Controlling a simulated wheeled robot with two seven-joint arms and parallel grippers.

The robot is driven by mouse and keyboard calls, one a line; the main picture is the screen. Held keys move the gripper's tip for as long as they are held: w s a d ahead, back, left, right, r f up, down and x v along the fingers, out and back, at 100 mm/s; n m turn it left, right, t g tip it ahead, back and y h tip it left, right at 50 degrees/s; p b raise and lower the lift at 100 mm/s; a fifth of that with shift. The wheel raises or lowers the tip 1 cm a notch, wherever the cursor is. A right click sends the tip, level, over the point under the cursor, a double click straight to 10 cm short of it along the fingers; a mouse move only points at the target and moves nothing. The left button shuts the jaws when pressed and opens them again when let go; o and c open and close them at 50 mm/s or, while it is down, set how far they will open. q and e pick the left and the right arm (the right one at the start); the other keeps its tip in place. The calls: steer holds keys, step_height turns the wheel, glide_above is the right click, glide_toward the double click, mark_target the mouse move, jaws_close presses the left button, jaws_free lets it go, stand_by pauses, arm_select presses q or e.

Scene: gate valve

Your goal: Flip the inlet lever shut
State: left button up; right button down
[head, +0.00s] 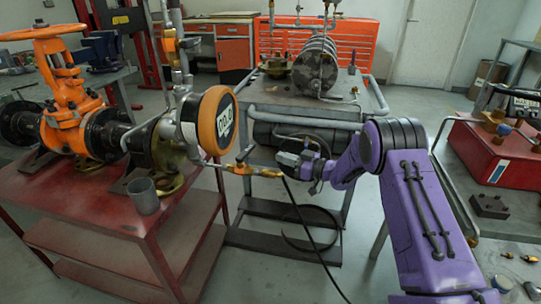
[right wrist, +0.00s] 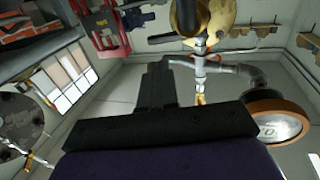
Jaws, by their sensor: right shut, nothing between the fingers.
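A small brass valve (head: 243,169) sits on the thin pipe that sticks out to the right of the gauge assembly. A short grey lever (head: 245,153) stands tilted up from it; I take it as the inlet lever. My right gripper (head: 283,158) is just to the right of the valve, apart from the lever as far as I can tell. In the right wrist view its dark fingers (right wrist: 157,85) are together and hold nothing. Brassy fittings on the pipe (right wrist: 200,97) show beyond the fingers, partly hidden. My left gripper is not in view.
A round orange-rimmed gauge (head: 216,120) hangs left of the valve. An orange gate valve (head: 65,100) stands on the red table (head: 85,215). A grey cart (head: 275,210) with a pump is behind my gripper. A black hose (head: 310,265) hangs below.

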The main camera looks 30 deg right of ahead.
steer(key=shift+v, duration=2.5)
steer(key=shift+a+f, duration=0.1)
steer(key=shift+a, duration=0.05)
